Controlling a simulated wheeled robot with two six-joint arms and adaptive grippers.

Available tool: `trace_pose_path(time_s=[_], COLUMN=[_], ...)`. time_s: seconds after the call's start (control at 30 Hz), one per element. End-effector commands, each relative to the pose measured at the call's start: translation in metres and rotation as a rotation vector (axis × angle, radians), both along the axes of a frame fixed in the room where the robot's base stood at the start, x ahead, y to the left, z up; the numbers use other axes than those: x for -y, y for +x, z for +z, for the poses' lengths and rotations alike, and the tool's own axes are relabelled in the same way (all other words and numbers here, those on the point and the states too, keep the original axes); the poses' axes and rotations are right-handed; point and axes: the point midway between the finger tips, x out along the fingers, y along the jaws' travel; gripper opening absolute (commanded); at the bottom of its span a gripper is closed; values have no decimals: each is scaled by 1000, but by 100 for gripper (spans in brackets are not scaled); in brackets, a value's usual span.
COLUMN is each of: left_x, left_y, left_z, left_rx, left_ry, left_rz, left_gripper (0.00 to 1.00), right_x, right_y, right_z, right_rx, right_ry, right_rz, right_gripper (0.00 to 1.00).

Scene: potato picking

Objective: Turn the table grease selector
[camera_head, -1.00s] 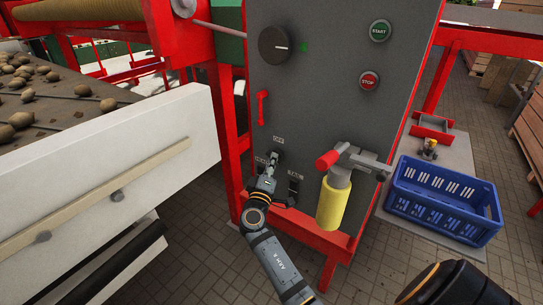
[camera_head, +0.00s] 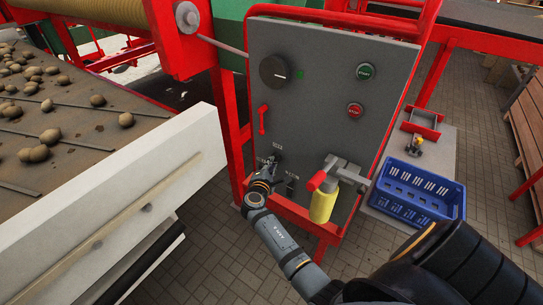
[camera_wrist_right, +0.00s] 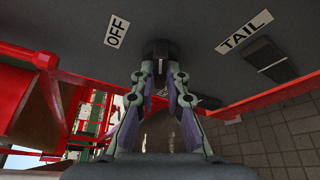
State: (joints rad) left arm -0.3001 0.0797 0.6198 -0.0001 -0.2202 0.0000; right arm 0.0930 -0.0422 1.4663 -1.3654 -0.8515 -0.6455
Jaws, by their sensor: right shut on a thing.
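The grease selector is a small black knob (camera_wrist_right: 160,47) low on the grey control panel (camera_head: 325,105). In the wrist view an OFF label (camera_wrist_right: 118,29) is to its left and a TAIL label (camera_wrist_right: 244,33) to its right. My right gripper (camera_wrist_right: 160,72) is shut on the knob, with one finger on each side of it. In the head view my right gripper (camera_head: 271,168) is at the panel's lower left and mostly hides the knob. The knob's exact pointing direction cannot be told. My left gripper is not in view.
A large black dial (camera_head: 274,71) and green (camera_head: 365,71) and red (camera_head: 355,110) buttons are above. A blue crate (camera_head: 416,190) stands right; a potato conveyor (camera_head: 90,125) runs left.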

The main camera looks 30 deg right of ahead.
Motion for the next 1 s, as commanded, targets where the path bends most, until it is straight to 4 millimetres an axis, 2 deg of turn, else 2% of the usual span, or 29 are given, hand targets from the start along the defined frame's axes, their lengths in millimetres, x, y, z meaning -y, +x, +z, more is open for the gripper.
trace_pose_path(time_s=[0.03,0.4,0.7,1.0], left_x=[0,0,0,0], left_y=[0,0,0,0], left_z=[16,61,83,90], left_rx=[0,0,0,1], left_ry=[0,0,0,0], left_rz=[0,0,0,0], left_gripper=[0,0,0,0], right_x=[0,-1,-2,-2], right_y=[0,2,4,5], right_z=[9,8,6,4], right_rx=[-43,-366,-623,-827], right_ry=[-15,-150,-258,-342], right_rz=[0,1,1,0], right_gripper=[0,0,0,0])
